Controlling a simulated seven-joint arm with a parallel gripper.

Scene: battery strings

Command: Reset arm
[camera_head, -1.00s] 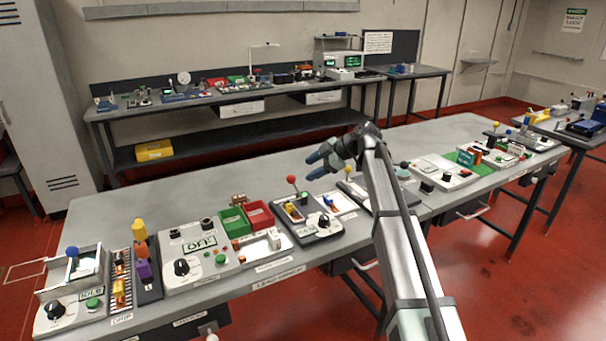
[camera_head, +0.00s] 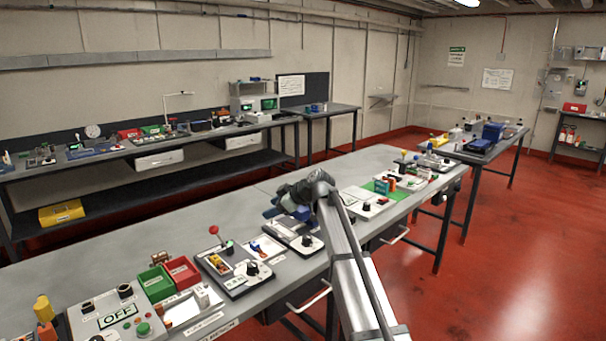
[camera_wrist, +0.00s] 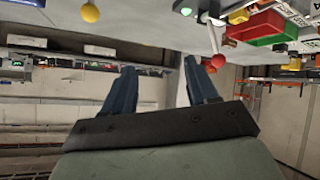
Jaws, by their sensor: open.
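My gripper (camera_head: 277,205) is over the middle of the long grey workbench (camera_head: 190,225) in the head view, with my arm reaching up from the bottom. In the wrist view my gripper (camera_wrist: 155,85) shows two dark blue fingers spread apart with nothing between them. The wrist picture looks upside down, with the bench top along its upper edge. The gripper appears raised above the bench.
Near the gripper are a device with a red ball-topped lever (camera_head: 214,230), red (camera_head: 182,272) and green (camera_head: 157,284) bins, and an OFF panel (camera_head: 117,317). A green mat (camera_head: 381,187) lies to the right. A back bench (camera_head: 100,164) lines the wall. Red floor at right is open.

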